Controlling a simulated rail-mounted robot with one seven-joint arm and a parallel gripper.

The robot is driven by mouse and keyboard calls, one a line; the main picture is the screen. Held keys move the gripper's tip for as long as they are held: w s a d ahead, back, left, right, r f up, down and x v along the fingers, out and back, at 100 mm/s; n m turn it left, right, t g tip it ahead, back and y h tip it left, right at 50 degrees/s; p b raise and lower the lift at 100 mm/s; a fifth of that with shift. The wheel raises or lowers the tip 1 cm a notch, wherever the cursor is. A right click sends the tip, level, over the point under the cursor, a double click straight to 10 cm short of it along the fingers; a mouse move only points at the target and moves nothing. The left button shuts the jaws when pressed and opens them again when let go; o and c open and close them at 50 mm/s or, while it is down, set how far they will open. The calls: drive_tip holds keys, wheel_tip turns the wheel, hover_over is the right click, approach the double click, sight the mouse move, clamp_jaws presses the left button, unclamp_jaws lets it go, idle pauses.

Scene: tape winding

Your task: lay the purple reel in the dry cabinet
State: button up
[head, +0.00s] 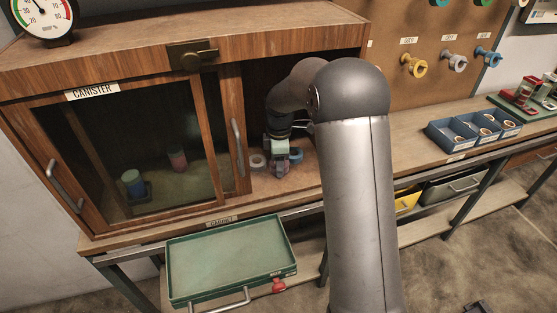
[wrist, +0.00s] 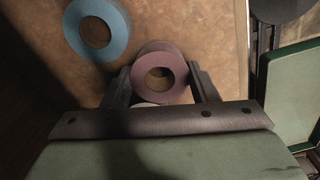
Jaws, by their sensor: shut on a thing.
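The purple reel (wrist: 158,72) sits between the two fingers of my gripper (wrist: 160,88) in the wrist view. My gripper (head: 278,168) is shut on it. In the head view the gripper reaches down inside the open right bay of the wooden dry cabinet (head: 255,47), close to the bay floor. The held reel is mostly hidden there by the gripper. I cannot tell whether the reel touches the floor. A blue reel (wrist: 97,28) lies flat beside it, apart from it; it also shows in the head view (head: 296,155).
A pale reel (head: 257,161) lies left of my gripper. The sliding glass door (head: 232,130) borders the bay on the left. Behind glass stand canisters (head: 133,184). A green tray drawer (head: 228,262) sticks out below. A blue divided tray (head: 472,130) stands on the bench at right.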

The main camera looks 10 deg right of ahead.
drive_tip(key=shift+f, duration=0.2)
drive_tip(key=o, duration=1)
drive_tip(key=shift+c, duration=0.2)
